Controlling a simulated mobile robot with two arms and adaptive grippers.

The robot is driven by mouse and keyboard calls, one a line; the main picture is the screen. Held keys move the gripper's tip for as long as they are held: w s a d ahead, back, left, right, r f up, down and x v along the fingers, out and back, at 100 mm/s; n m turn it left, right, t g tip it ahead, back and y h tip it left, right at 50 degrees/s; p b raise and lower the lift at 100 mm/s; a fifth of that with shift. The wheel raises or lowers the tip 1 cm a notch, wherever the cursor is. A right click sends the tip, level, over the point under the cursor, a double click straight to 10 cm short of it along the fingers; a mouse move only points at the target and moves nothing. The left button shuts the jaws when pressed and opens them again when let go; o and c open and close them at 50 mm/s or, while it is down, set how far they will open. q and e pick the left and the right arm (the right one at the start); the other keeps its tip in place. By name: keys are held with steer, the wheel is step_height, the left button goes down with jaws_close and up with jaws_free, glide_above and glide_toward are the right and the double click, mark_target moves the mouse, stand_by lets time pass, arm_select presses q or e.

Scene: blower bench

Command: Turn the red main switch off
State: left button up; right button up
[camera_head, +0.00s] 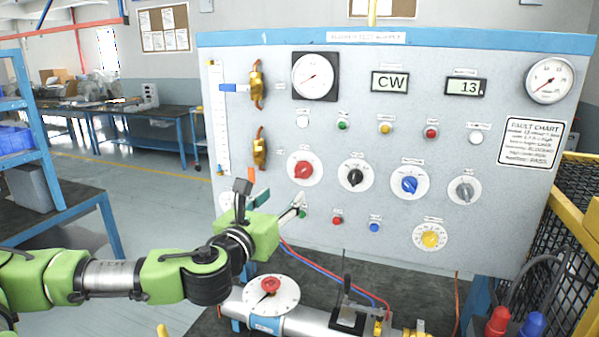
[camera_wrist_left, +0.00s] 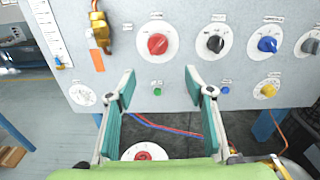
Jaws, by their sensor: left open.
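The red rotary switch (camera_head: 304,169) sits on a white round dial on the grey panel (camera_head: 330,235), left of the black, blue and grey knobs. It also shows in the left wrist view (camera_wrist_left: 157,44), above and ahead of the fingers. My left gripper (camera_head: 278,203) is open and empty, below and left of the red switch and apart from it. Its two teal-padded fingers frame the lower panel in the left wrist view (camera_wrist_left: 160,92). A second red knob (camera_head: 270,285) sits on a white dial on the pipe below. My right gripper is not in view.
Black (camera_head: 354,177), blue (camera_head: 410,185) and grey (camera_head: 464,190) knobs stand right of the red one. Brass valves (camera_head: 259,150) are on the panel's left. A pipe (camera_head: 310,322) with fittings lies below. A yellow mesh guard (camera_head: 563,220) stands at right.

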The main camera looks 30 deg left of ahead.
mark_target(300, 172)
arm_select(q)
steer(key=p+x, duration=0.1)
steer(key=x, duration=0.3)
steer(key=p+x, duration=0.2)
steer(key=x, duration=0.2)
steer(key=r+p+x, duration=0.1)
steer(key=p+x, duration=0.1)
steer(key=x, duration=0.2)
steer(key=shift+w+a+r, duration=0.15)
steer(key=shift+a, duration=0.15)
steer(key=shift+w+a, duration=0.2)
steer(key=shift+w, duration=0.5)
steer(key=c, duration=1.1)
